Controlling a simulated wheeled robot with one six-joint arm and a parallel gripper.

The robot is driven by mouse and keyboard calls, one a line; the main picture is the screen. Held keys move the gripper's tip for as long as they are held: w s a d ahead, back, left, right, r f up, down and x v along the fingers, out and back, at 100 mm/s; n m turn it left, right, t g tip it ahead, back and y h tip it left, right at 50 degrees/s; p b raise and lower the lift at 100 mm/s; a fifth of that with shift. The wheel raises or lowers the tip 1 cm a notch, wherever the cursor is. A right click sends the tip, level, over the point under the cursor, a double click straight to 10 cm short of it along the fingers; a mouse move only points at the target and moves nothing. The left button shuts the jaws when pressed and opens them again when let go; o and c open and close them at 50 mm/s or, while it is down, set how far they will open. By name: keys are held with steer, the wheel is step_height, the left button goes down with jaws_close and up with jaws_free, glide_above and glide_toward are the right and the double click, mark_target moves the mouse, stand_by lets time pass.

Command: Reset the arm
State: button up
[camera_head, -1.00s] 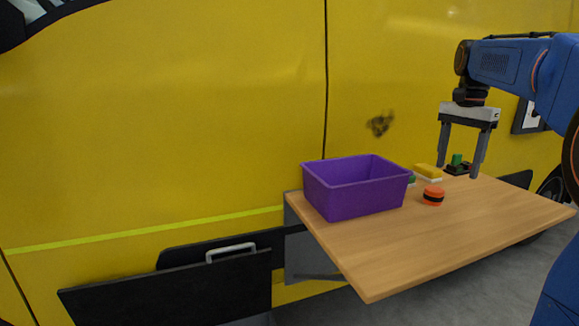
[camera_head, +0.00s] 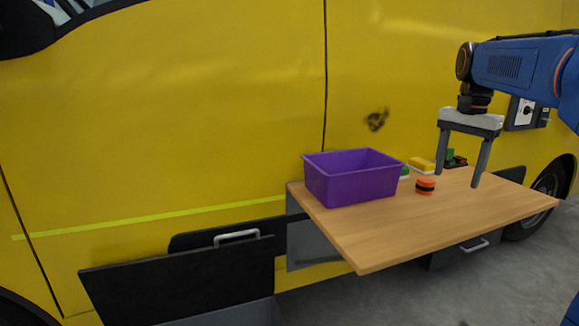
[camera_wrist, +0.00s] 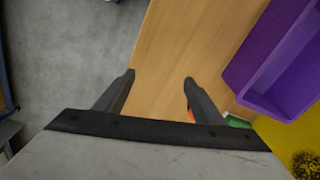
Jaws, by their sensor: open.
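My gripper (camera_head: 457,178) is open and empty. In the head view it hangs fingers down at the right part of the wooden table (camera_head: 420,226), in front of the yellow vehicle side. In the wrist view my gripper (camera_wrist: 159,77) has its two fingers spread wide, with bare table (camera_wrist: 185,40) and grey floor beyond them. Nothing is between the fingertips. A small orange piece shows behind the right finger there, mostly hidden.
A purple bin (camera_head: 352,184) stands on the table's left part; it also shows in the wrist view (camera_wrist: 275,60). An orange round item with a black band (camera_head: 425,186), a yellow item (camera_head: 421,165) and green items (camera_head: 405,172) sit nearby. The table's front is clear.

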steer(key=s+a+f+n+t, duration=0.2)
steer(key=s+a+f+n, duration=0.3)
steer(key=s+f, duration=0.6)
steer(key=s+a+f+n+t, duration=0.2)
steer(key=s+a+f+n, duration=0.4)
steer(key=s+f, duration=0.6)
steer(key=s+a, duration=0.1)
steer(key=s, duration=0.3)
steer(key=shift+a, duration=0.4)
